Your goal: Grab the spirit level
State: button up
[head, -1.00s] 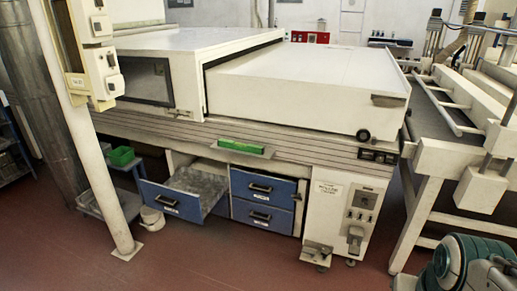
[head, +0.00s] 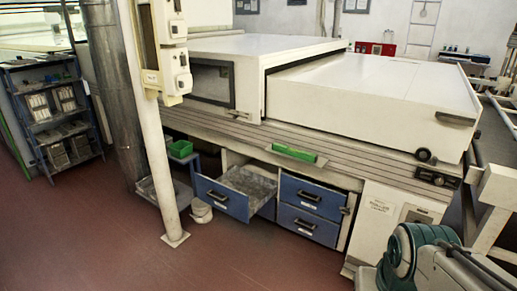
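A long green bar (head: 294,153), which looks like the spirit level, lies on a small ledge on the front of the white curing machine (head: 262,48). It is above the blue drawers and too small here to make out vials. Part of my arm, teal and grey, shows at the lower right, well to the right of the bar and nearer the camera. My gripper's fingers do not show.
A blue drawer (head: 236,190) stands pulled out below and left of the bar. A white post (head: 153,150) rises from the floor left of it. A shelf rack (head: 55,118) stands at far left. The red floor in front is clear.

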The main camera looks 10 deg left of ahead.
aim_at(312, 157)
jog(key=u, duration=0.9)
jog(key=i, duration=1)
jog(key=u, duration=0.7)
jog(key=i, duration=1.5)
jog(key=z, duration=0.9)
jog(key=i, duration=0.8)
jog(key=z, duration=1.25)
jog(key=i, duration=0.3)
jog(key=z, duration=0.3)
